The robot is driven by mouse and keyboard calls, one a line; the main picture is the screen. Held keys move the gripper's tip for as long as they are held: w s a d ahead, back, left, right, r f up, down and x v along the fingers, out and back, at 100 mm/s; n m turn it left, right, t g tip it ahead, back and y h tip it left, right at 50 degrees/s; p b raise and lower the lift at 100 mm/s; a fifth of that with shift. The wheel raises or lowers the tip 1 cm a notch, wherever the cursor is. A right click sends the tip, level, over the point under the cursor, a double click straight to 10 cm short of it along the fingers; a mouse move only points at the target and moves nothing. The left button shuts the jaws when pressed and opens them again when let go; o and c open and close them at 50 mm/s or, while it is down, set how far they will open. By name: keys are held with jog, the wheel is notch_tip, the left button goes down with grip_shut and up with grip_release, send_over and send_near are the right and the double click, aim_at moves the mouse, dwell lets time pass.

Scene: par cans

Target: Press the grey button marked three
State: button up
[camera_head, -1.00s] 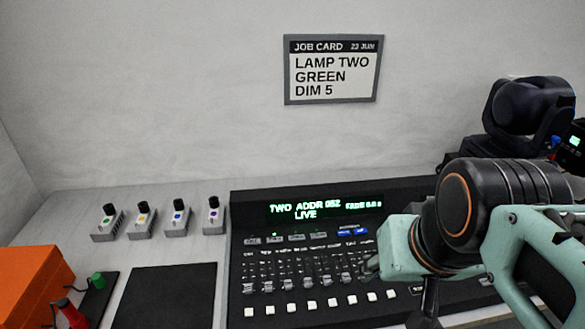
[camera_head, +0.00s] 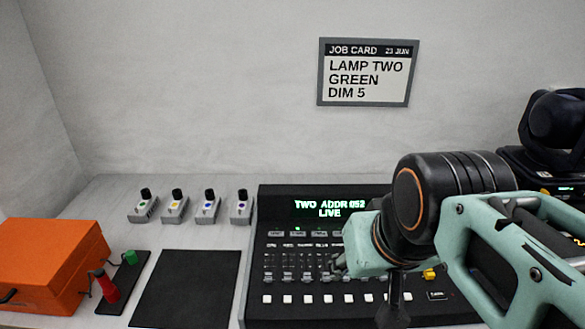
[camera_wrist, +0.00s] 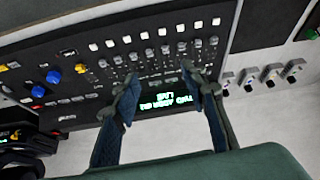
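The black lighting console (camera_head: 249,262) sits on the bench. Its green display (camera_head: 322,208) reads "TWO ADDR 052" and "LIVE". A row of small grey buttons (camera_head: 298,234) lies just under the display. Their markings are too small to read, so I cannot tell which one is marked three. My arm covers the right end of the row. My gripper (camera_head: 340,265) is over the middle of the console in the head view. In the wrist view my gripper (camera_wrist: 167,84) has its two fingers apart with nothing between them, and the display (camera_wrist: 168,101) appears upside down.
Sliders (camera_head: 291,277) and white keys (camera_head: 306,299) fill the console's lower part. Several small switch boxes (camera_head: 208,211) stand left of it. A black mat (camera_head: 190,285), a red handle (camera_head: 108,288) and an orange box (camera_head: 45,262) lie further left. A job card (camera_head: 365,73) hangs on the wall.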

grip_shut()
dwell(1.4)
